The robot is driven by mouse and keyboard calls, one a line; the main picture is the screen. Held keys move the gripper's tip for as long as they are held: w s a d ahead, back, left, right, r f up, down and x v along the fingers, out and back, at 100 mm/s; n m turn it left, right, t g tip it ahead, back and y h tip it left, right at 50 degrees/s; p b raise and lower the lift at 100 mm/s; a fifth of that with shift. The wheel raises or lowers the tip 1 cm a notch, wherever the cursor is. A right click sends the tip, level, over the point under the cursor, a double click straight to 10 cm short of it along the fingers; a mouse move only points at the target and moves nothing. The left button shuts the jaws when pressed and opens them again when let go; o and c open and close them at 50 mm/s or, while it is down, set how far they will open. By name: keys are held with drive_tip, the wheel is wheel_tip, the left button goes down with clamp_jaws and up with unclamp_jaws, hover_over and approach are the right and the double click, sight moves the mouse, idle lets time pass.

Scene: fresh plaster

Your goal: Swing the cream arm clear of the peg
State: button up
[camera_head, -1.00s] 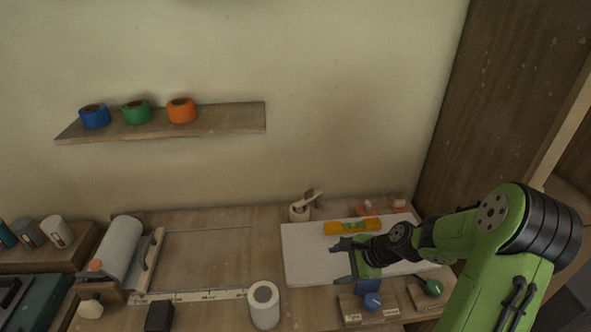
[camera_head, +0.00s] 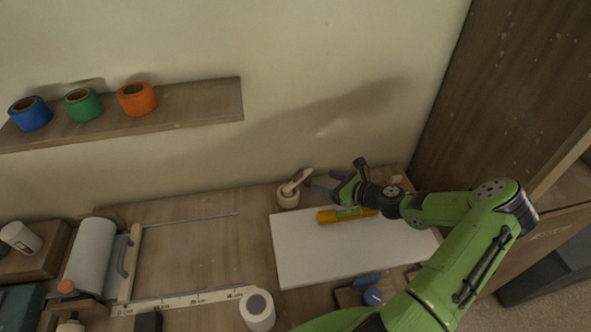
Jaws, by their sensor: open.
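A small cream post (camera_head: 288,197) stands at the back of the bench, left of the white board. A cream arm (camera_head: 297,181) slants up to the right across its top; whether it touches a peg is too small to tell, and I cannot pick out the peg. My gripper (camera_head: 324,184) is open and empty just right of the cream arm, with its fingers pointing left toward it. A gap seems to lie between them. My wrist is above the yellow level and hides part of it.
The yellow level (camera_head: 327,217) lies on the white board (camera_head: 300,252). A white roll (camera_head: 257,310) stands at the front. A large roll (camera_head: 91,257) is at left.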

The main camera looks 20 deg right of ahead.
sight(300, 174)
drive_tip(key=x, duration=1.3)
drive_tip(key=shift+w+a+f, duration=0.15)
drive_tip(key=shift+w+f, duration=0.05)
drive_tip(key=shift+f, duration=0.05)
drive_tip(key=shift+c, duration=0.4)
clamp_jaws()
drive_tip(key=shift+b, duration=0.3)
